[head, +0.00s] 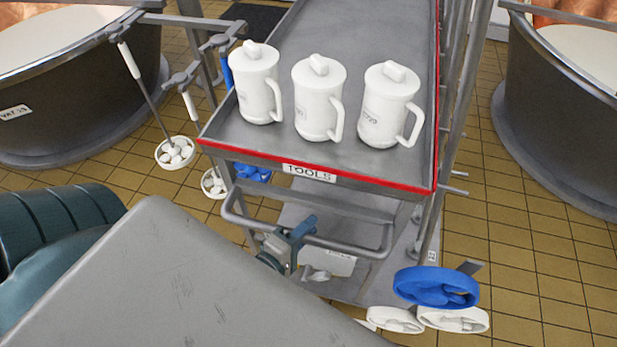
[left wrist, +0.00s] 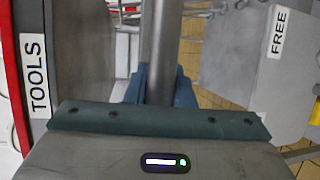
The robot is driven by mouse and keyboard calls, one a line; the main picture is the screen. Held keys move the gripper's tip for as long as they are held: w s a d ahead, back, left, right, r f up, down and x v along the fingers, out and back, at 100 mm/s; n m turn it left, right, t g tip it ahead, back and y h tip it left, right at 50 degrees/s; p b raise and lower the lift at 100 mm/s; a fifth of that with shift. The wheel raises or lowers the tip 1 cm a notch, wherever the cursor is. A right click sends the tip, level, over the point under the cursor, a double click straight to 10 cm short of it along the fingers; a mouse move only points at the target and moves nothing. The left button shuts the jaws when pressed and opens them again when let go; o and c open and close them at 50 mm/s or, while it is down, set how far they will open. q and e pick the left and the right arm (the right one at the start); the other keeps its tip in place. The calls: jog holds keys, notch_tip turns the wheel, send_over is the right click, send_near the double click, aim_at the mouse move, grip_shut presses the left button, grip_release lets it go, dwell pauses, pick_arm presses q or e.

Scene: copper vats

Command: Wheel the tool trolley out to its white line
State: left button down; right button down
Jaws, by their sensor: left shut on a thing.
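The tool trolley (head: 350,40) is a grey metal cart with a red-edged top and a TOOLS label on its near end. Several-part framing carries a push handle (head: 340,246) below that end. My left gripper (head: 290,245), with blue-teal fingers, is shut on this handle near its left part. In the left wrist view the handle bar (left wrist: 160,50) runs between the fingers, and the TOOLS label shows at left. Three white lidded jugs stand upright on the trolley top, the middle one (head: 318,100) among them. My right gripper is not in view. I see no white line.
Dark vats stand at left (head: 75,110) and right (head: 560,120). A blue round head (head: 436,287) and white ones are at lower right. Tiled floor (head: 540,250) is clear at right.

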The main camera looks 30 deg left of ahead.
pick_arm(q)
jog(key=shift+s, duration=0.1)
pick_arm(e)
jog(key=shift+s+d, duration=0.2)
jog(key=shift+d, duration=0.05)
pick_arm(q)
jog(key=c, duration=1.3)
grip_release()
jog(key=shift+o, duration=0.2)
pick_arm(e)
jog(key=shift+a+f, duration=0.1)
pick_arm(q)
jog(key=shift+s+f+b, duration=0.1)
jog(key=shift+s+b, duration=0.2)
jog(key=b+v, duration=0.3)
jog(key=v, duration=0.7)
jog(key=shift+b, duration=0.4)
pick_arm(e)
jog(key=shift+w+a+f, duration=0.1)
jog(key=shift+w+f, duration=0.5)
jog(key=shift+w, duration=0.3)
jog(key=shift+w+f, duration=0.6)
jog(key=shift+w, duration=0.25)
